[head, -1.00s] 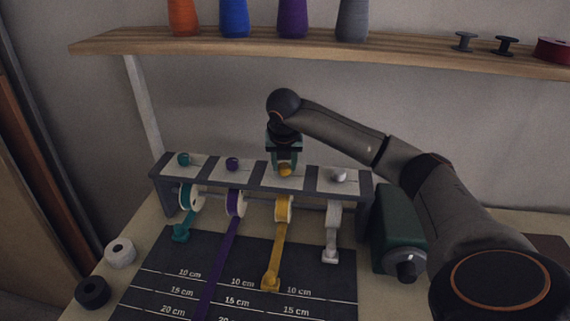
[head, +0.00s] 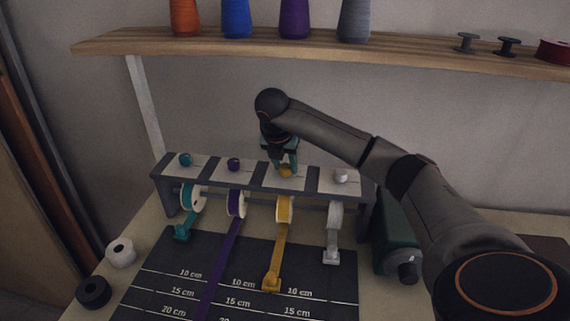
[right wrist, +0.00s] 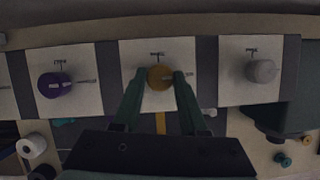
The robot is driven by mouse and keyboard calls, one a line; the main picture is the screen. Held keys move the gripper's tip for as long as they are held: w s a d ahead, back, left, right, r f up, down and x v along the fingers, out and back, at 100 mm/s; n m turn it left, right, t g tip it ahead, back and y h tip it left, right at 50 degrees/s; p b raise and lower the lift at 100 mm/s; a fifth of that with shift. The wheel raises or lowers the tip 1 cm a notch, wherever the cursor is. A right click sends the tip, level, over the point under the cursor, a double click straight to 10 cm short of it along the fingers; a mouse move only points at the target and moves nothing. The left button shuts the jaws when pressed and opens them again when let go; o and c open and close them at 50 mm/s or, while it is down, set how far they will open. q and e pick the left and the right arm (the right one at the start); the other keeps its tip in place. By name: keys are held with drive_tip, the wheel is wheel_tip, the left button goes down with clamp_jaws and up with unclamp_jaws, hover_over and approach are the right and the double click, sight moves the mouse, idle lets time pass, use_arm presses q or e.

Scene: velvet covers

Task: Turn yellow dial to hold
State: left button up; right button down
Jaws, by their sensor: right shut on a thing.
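The yellow dial (head: 286,171) sits on top of the grey rack (head: 264,176), third from the left. It also shows in the right wrist view (right wrist: 160,77), with a lighter pointer and small lettering too fine to read. My right gripper (right wrist: 158,78) is over the rack with its green fingers on both sides of the yellow dial, shut on it. In the head view the right gripper (head: 282,163) hides part of the dial. Yellow ribbon (head: 277,250) runs from its spool below the dial to the black mat. My left gripper is not in view.
Teal (head: 185,160), purple (head: 233,164) and white (head: 341,175) dials stand on the same rack. A dark green machine (head: 389,235) is right of the rack. A wooden shelf (head: 250,42) with thread cones hangs above. White and black rolls lie left of the mat.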

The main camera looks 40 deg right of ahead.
drive_tip(key=shift+c, duration=2.2)
unclamp_jaws()
drive_tip(key=v, duration=0.7)
drive_tip(key=shift+r+b, duration=0.25)
drive_tip(key=shift+b, duration=0.15)
drive_tip(key=shift+s, duration=0.1)
